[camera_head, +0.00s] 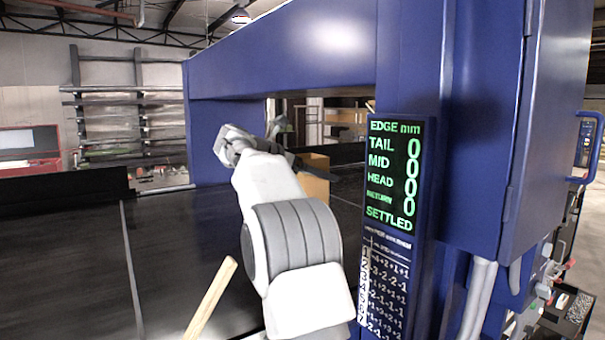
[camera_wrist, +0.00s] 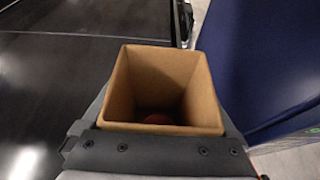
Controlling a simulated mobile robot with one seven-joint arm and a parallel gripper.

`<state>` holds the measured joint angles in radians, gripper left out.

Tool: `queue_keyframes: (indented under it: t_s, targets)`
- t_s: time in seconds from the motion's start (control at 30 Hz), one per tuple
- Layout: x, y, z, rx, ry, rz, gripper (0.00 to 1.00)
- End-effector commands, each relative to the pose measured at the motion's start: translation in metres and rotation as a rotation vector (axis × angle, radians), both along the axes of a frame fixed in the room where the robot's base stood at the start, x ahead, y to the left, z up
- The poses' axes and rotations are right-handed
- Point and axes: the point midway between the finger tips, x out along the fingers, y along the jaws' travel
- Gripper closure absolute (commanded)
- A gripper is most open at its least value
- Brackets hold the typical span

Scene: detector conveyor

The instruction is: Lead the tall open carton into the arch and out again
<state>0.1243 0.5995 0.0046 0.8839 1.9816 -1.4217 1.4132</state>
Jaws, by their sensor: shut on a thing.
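The tall open carton (camera_wrist: 205,95) is brown and square-mouthed. In the wrist view I look down into it, and something small and reddish lies at its bottom. My gripper (camera_wrist: 160,145) is shut on the carton, with dark jaw parts along its near side and at both flanks. In the head view the carton (camera_head: 316,180) shows partly behind my arm, at the arch opening. The blue arch (camera_head: 285,55) spans the black belt (camera_head: 180,235). I cannot tell how far inside the carton is, or whether its base touches the belt.
A display (camera_head: 392,175) on the arch's right post shows green zeros for tail, mid, head and return, and "SETTLED". The left of the belt is clear. A blue panel (camera_wrist: 262,55) is close right of the carton.

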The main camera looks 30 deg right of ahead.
Motion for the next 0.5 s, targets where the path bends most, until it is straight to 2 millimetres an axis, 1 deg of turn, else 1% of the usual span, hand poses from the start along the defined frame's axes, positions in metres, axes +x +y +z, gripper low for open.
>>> queue_keyframes:
  t_s: [0.03, 0.5]
  targets:
    - [0.000, -0.009, 0.002, 0.000, 0.000, -0.003, 0.71]
    - [0.005, -0.074, 0.002, 0.000, 0.001, -0.003, 0.71]
